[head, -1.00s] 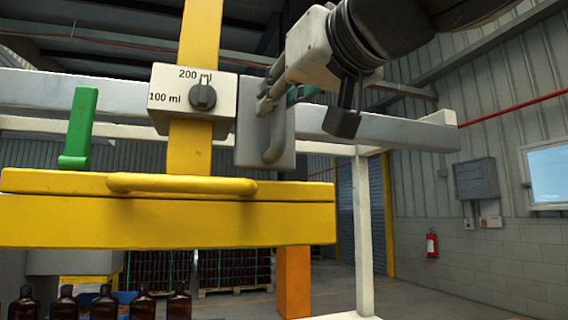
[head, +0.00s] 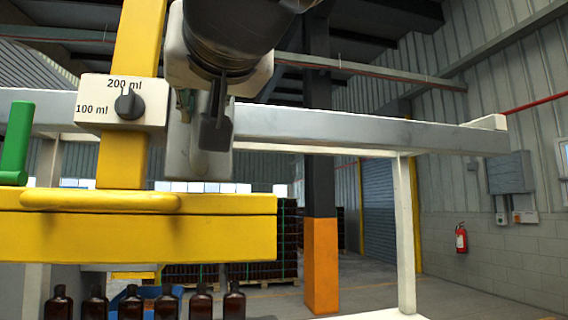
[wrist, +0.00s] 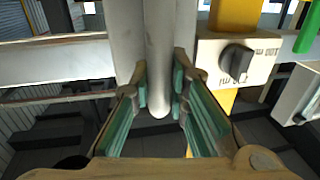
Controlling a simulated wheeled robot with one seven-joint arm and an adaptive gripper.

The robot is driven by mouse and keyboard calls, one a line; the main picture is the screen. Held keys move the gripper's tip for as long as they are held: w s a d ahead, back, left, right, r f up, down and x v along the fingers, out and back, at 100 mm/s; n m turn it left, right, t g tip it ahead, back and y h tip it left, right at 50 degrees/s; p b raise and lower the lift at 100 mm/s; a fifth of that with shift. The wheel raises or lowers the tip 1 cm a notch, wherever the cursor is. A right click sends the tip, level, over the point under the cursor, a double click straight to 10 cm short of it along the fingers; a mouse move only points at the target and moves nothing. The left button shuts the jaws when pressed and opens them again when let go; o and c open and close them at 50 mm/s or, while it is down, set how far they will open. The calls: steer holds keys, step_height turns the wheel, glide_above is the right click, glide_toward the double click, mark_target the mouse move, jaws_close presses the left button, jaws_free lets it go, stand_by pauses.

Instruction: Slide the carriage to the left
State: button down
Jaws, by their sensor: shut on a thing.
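The carriage (head: 230,236) is a wide yellow block with a yellow upright, across the left of the head view. At its right side a grey piece (head: 210,165) with a rounded vertical handle hangs at the long grey rail (head: 320,130). My gripper (head: 203,120) reaches down from above and is shut on this handle. In the wrist view the handle (wrist: 160,65) stands between the green-padded fingers of my gripper (wrist: 158,98). The arm and gripper hide part of the grey piece in the head view.
A white dial box (head: 95,100) sits on the upright, close left of my gripper. A green lever (head: 16,145) stands on the block's left. Several amber bottles (head: 166,303) stand below. The rail runs free to the right, above a white post (head: 404,230).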

steer(key=shift+s+a+f, duration=0.15)
steer(key=shift+s+a, duration=0.1)
steer(key=shift+a, duration=0.2)
steer(key=shift+s+a+f, duration=0.15)
steer(key=shift+s+a, duration=0.05)
steer(key=shift+a, duration=0.2)
steer(key=c, duration=1.5)
jaws_free()
steer(key=shift+c, duration=0.2)
steer(key=d+r+v, duration=0.1)
steer(key=v, duration=1.1)
steer(key=shift+w+d, duration=0.3)
steer(key=shift+w, duration=0.1)
steer(key=shift+f, duration=0.1)
